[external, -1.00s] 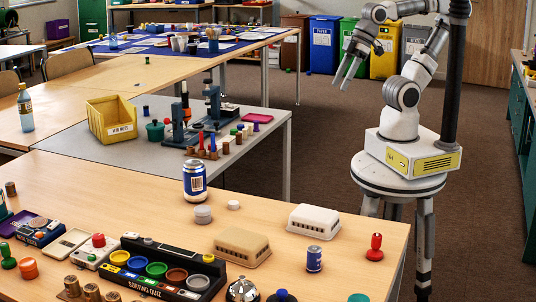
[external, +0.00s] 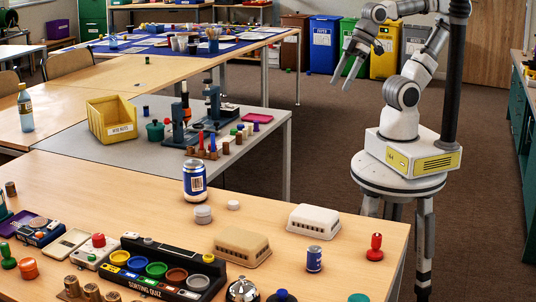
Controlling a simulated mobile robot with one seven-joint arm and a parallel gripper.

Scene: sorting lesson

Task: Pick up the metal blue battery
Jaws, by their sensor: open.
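A small blue metal cylinder with a light band, which looks like the blue battery (external: 314,259), stands upright near the front right of the near wooden table (external: 330,202). My gripper (external: 341,84) is open and empty, with its two fingers pointing down and left. It hangs over the floor area beyond the table, well apart from the battery. A larger blue and white can (external: 195,182) with a barcode stands upright at the table's back edge.
A red peg-like piece (external: 375,247) stands right of the battery. Two pale vented boxes (external: 314,219) (external: 242,246) lie behind and left of it. A silver bell (external: 242,290) and a black sorting rack (external: 165,268) stand further left. Bare tabletop surrounds the battery.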

